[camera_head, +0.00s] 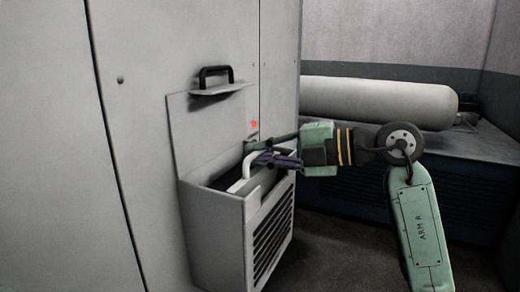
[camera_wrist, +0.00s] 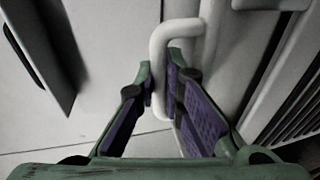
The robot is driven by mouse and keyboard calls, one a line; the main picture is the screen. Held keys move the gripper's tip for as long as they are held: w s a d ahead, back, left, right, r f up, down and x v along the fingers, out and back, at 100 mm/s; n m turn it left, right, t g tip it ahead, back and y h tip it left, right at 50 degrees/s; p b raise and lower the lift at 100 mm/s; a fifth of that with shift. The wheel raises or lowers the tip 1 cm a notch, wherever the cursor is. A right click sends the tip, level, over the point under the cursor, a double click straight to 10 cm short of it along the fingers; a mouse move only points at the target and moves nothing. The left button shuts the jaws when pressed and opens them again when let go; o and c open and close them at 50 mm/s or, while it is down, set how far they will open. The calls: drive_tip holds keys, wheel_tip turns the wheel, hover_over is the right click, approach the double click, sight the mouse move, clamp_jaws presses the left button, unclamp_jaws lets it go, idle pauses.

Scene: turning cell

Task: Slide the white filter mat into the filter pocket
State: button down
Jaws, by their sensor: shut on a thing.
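The filter pocket (camera_head: 215,235) is a grey open-topped box with a louvred face, fixed to the pale cabinet. Its hinged-looking flap with a black handle (camera_head: 216,72) stands up behind the opening. A white bent-tube handle (camera_head: 246,168) sticks up at the pocket's mouth; I take it as part of the filter mat. It also shows in the wrist view (camera_wrist: 176,32). My gripper (camera_head: 250,155) is shut on this handle, its purple-lined fingers on either side of the bar in the wrist view (camera_wrist: 161,88). The mat's body cannot be made out; how deep it sits is hidden.
A large pale cylinder (camera_head: 375,98) lies on a dark bench at the right, behind my arm. A small red light (camera_head: 253,124) glows on the cabinet above the pocket. The dark floor (camera_head: 340,245) right of the pocket is clear.

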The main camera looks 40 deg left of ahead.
sight(262, 177)
drive_tip(key=shift+f+b, duration=1.05)
drive_tip(key=shift+f, duration=0.75)
drive_tip(key=shift+f+b, duration=0.3)
drive_tip(key=shift+f, duration=0.25)
drive_tip(key=c, duration=1.7)
unclamp_jaws()
drive_tip(key=shift+o, duration=0.5)
drive_tip(key=shift+f, duration=0.15)
drive_tip(key=v, duration=1.2)
drive_tip(key=shift+d, duration=0.1)
